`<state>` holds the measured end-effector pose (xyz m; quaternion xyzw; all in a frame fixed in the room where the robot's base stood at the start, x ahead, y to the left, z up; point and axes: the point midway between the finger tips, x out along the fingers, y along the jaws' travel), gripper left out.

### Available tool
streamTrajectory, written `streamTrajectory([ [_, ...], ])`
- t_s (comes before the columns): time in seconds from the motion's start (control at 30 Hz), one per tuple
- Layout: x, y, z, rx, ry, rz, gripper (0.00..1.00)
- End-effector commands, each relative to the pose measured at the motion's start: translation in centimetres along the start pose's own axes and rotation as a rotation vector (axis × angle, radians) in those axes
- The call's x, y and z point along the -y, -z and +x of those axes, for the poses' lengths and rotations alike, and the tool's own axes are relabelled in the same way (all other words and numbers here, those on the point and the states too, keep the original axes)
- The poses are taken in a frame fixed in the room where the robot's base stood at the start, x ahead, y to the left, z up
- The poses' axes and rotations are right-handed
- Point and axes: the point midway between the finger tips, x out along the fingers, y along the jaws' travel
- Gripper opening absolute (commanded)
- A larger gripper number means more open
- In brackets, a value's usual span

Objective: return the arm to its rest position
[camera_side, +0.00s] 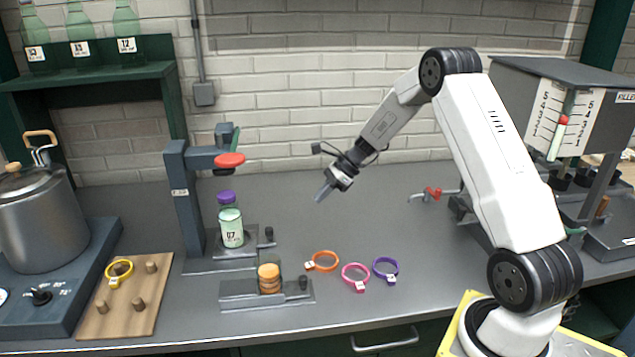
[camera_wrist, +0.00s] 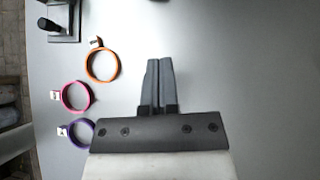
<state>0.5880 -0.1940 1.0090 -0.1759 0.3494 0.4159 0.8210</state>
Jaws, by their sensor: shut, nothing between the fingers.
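My gripper (camera_side: 322,193) hangs in the air above the middle of the counter, tilted down and to the left. In the wrist view its two fingers (camera_wrist: 159,66) are pressed together with nothing between them. My white arm reaches up from its base at the lower right and bends down to the left. The gripper touches nothing and is apart from all objects.
Orange (camera_side: 322,261), pink (camera_side: 355,277) and purple (camera_side: 385,269) rings lie on the counter (camera_side: 420,300). A press stand (camera_side: 186,205) with a purple-capped bottle (camera_side: 231,226) stands left. A pot (camera_side: 38,220), pegboard (camera_side: 128,300) and filler machine (camera_side: 560,110) flank the free middle.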

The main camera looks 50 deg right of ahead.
Motion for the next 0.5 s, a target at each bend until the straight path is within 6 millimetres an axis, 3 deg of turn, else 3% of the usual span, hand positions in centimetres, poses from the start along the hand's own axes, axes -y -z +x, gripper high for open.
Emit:
streamTrajectory([
  [0.27,-2.0,-1.0,0.7,-0.065,-0.034,-0.118,0.00],
  [0.5,-7.6,-3.0,1.9,-0.231,-0.137,-0.475,0.00],
])
